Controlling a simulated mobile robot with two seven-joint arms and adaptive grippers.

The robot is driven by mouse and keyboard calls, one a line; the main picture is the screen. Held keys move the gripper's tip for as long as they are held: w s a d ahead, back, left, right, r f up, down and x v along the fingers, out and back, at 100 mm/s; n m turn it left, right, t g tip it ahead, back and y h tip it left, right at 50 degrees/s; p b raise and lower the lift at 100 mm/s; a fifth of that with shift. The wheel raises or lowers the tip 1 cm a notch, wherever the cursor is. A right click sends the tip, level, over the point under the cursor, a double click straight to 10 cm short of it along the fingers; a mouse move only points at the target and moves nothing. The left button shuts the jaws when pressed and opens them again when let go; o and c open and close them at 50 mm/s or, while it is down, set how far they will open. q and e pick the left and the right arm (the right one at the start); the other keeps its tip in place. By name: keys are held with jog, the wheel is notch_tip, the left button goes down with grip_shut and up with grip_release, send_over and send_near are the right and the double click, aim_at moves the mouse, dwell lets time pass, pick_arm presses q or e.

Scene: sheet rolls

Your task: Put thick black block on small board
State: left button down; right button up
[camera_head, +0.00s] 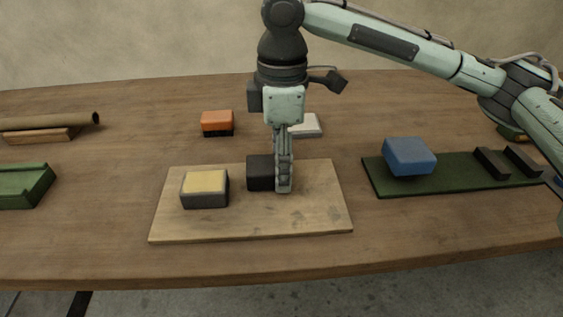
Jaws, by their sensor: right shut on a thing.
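The thick black block (260,173) is at the back middle of the small wooden board (250,225). My right gripper (283,188) points down over the board, with its fingers at the block's right side, and it is shut on the block. The fingers hide the block's right part. I cannot tell whether the block's underside touches the board. My left gripper does not show.
A dark block with a yellow top (205,188) sits on the board's left part. A blue block (409,156) lies on a green board (390,187) at the right. Behind are an orange-topped block (217,122) and a white block (307,125). A green tray (25,185) is at the left.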

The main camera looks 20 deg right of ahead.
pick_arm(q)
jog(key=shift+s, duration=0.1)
pick_arm(e)
jog(key=o, duration=0.8)
jog(key=shift+f, duration=0.15)
jog(key=o, duration=0.4)
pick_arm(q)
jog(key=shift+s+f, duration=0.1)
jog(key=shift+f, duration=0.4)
pick_arm(e)
jog(key=shift+o, duration=0.2)
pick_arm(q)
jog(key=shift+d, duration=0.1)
pick_arm(e)
notch_tip(320, 180, up, 3)
jog(key=shift+f, duration=0.2)
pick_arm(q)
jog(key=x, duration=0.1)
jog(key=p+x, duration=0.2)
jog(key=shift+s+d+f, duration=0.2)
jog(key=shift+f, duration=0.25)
pick_arm(e)
notch_tip(320, 180, up, 10)
